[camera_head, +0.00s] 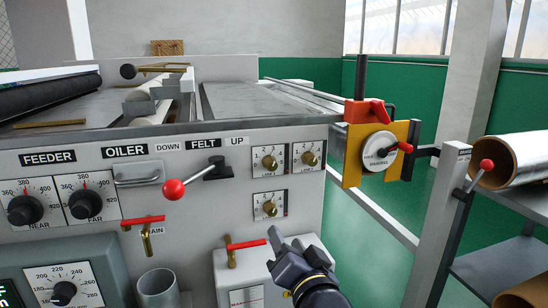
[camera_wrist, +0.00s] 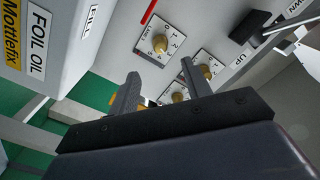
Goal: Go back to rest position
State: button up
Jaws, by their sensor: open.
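My gripper (camera_head: 289,243) is at the lower middle of the head view, in front of the grey machine panel (camera_head: 225,222). In the wrist view my gripper (camera_wrist: 158,88) shows two dark fingers spread apart with nothing between them. Beyond the fingers are brass dial knobs on white plates, one of them a dial (camera_wrist: 160,44). The gripper appears clear of the red-handled valve (camera_head: 245,244) to its left in the head view. A white box with the label FOIL OIL (camera_wrist: 66,38) fills the upper left of the wrist view.
A red-ball lever (camera_head: 174,189) sticks out from the panel. A yellow bracket (camera_head: 354,151) with a white dial stands at the panel's right. A grey post (camera_head: 435,215) and a shelf with rolls (camera_head: 510,160) are at the right. Green floor lies between.

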aim_at(273, 212)
jog(key=b+x, duration=0.2)
jog(key=x, duration=0.7)
jog(key=shift+w+a+f, duration=0.1)
jog(key=shift+w+f, duration=0.05)
jog(key=shift+w, duration=0.25)
jog(key=shift+r+n+p, duration=0.3)
jog(key=shift+n+p, duration=0.1)
jog(key=shift+p, duration=0.3)
jog(key=n+p, duration=0.6)
jog(key=n, duration=0.1)
jog(key=shift+p, duration=0.4)
jog(key=v, duration=1)
jog(key=shift+s+f, duration=0.2)
jog(key=shift+s, duration=0.15)
jog(key=shift+s, duration=0.1)
